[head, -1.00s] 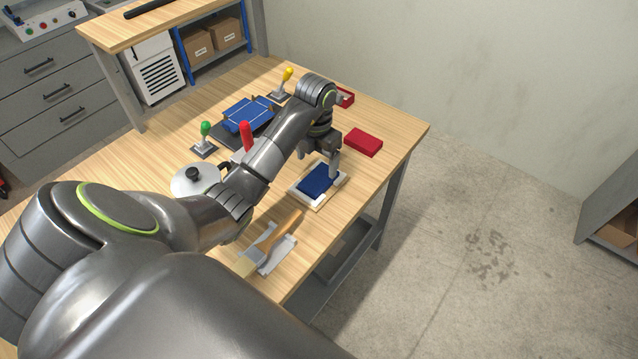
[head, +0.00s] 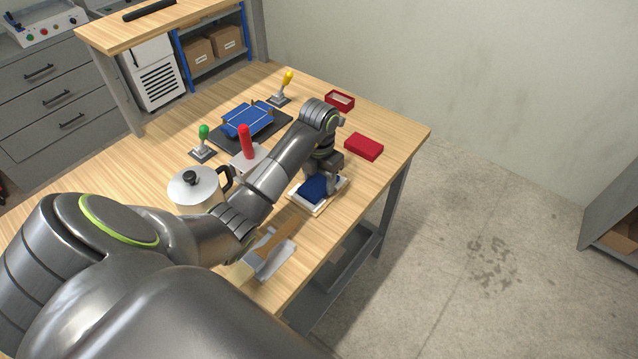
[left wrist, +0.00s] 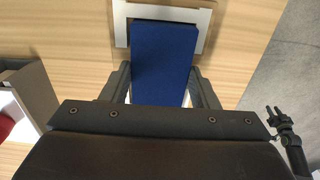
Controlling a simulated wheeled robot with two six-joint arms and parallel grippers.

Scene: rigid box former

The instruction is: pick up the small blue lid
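The small blue lid (head: 314,189) is a flat dark-blue rectangle on a pale tray (head: 303,200) near the table's right edge. In the left wrist view the lid (left wrist: 165,55) reaches down between my fingers, its lower end hidden by the gripper body. My left gripper (head: 331,187) is low over the lid, pointing down. In the left wrist view its fingers (left wrist: 160,75) stand apart, one beside each long side of the lid, with no clear grip visible. My right gripper is in neither view.
A red lid (head: 364,146) and an open red box (head: 340,100) lie behind the gripper.

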